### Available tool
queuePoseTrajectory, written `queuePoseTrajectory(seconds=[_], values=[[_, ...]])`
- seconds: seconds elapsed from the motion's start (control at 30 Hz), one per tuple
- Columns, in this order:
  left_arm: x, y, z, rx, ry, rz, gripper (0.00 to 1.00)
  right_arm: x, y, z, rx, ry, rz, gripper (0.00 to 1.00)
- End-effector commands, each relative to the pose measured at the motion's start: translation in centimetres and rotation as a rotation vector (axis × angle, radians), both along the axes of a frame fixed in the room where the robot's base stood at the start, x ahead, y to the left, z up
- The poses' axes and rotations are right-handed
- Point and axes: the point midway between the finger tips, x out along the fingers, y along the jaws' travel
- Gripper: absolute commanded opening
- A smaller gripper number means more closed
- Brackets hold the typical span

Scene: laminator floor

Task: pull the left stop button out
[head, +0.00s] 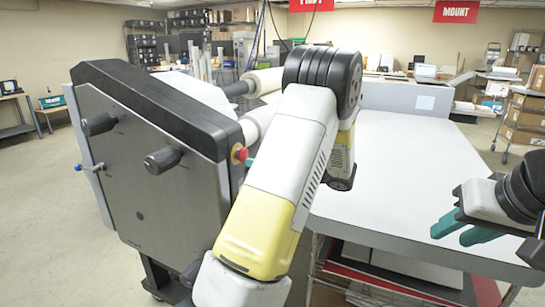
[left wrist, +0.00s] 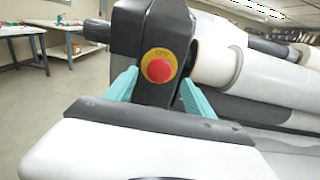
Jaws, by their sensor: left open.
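The red stop button (head: 240,154) sits on a yellow disc on the dark end of the laminator (head: 150,100). In the left wrist view the button (left wrist: 158,70) faces the camera, between the two teal fingers of my left gripper (left wrist: 160,82). The fingers are open, one on each side, with gaps to the button. How far their tips are from it in depth I cannot tell. In the head view my left arm hides most of the left gripper (head: 250,163). My right gripper (head: 458,231) is open and empty above the table at the right.
White rollers (left wrist: 215,60) lie right beside the button's housing. Black knobs (head: 163,160) stick out of the laminator's side panel. The grey table (head: 420,160) has a wide bare top. Shelves with boxes (head: 525,118) stand behind at the right.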

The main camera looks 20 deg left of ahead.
Motion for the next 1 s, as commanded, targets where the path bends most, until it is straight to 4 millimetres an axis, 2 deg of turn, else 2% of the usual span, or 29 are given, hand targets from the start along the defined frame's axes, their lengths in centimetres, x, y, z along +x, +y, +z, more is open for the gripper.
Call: queuePoseTrajectory(seconds=[0.1,0.23,0.57,0.67,0.9,1.0], values=[[0.1,2.0,0.0,-0.001,-0.001,0.004,0.62,0.0,0.0,0.0,0.000,0.000,0.000,0.36],[0.2,3.2,0.0,0.000,-0.001,0.002,0.62,0.0,0.0,0.0,0.000,0.000,0.000,0.36],[0.3,3.7,0.0,-0.002,-0.001,0.001,0.62,0.0,0.0,0.0,0.000,0.000,0.000,0.36],[0.3,3.7,0.0,-0.002,-0.001,0.001,0.47,0.0,0.0,0.0,0.000,0.000,0.000,0.36],[0.3,3.7,0.0,-0.002,-0.002,0.001,0.00,0.0,0.0,0.0,0.000,0.000,0.000,0.36],[0.3,3.7,0.0,-0.002,-0.002,0.000,0.00,0.0,0.0,0.0,0.000,0.000,0.000,0.36]])
